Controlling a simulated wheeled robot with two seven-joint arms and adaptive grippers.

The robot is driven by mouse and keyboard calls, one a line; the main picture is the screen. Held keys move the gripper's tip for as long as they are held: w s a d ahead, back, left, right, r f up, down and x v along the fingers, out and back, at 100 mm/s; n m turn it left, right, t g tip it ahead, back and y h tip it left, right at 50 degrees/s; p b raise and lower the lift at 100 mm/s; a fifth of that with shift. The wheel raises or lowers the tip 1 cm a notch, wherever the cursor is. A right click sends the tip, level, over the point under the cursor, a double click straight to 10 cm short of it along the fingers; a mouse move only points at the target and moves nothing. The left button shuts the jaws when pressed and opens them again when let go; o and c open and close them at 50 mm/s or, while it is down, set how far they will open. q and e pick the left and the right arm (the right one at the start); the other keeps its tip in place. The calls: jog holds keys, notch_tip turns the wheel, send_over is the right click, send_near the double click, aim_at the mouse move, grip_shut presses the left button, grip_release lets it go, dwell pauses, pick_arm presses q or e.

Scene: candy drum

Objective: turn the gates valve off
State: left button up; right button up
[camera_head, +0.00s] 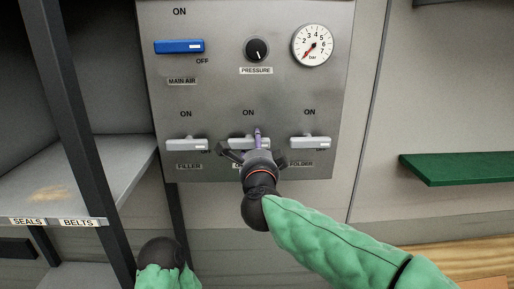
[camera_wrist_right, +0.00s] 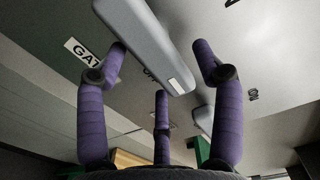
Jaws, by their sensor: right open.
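The gates valve is the middle grey handle (camera_head: 236,142) of the lower row on the panel. It lies level, with ON printed above it; its label is mostly hidden by my gripper. In the right wrist view the same handle (camera_wrist_right: 152,45) runs between the spread fingers, its white-marked end near the partly hidden OFF print. My right gripper (camera_head: 252,146) is open in front of the handle; I cannot tell whether a finger touches it. The wrist view shows its purple fingers (camera_wrist_right: 160,62) apart with nothing gripped. My left arm's dark wrist shows at bottom left; its gripper fingers are not visible.
The filler handle (camera_head: 186,145) and folder handle (camera_head: 310,143) lie level close on either side. Above are the blue main air handle (camera_head: 180,46), the pressure knob (camera_head: 256,50) and a gauge (camera_head: 312,45). A shelf post (camera_head: 75,120) stands left; a green ledge (camera_head: 455,167) is right.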

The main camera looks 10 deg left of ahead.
jog(key=v, duration=1)
jog(key=shift+s, duration=0.4)
jog(key=shift+d, duration=0.1)
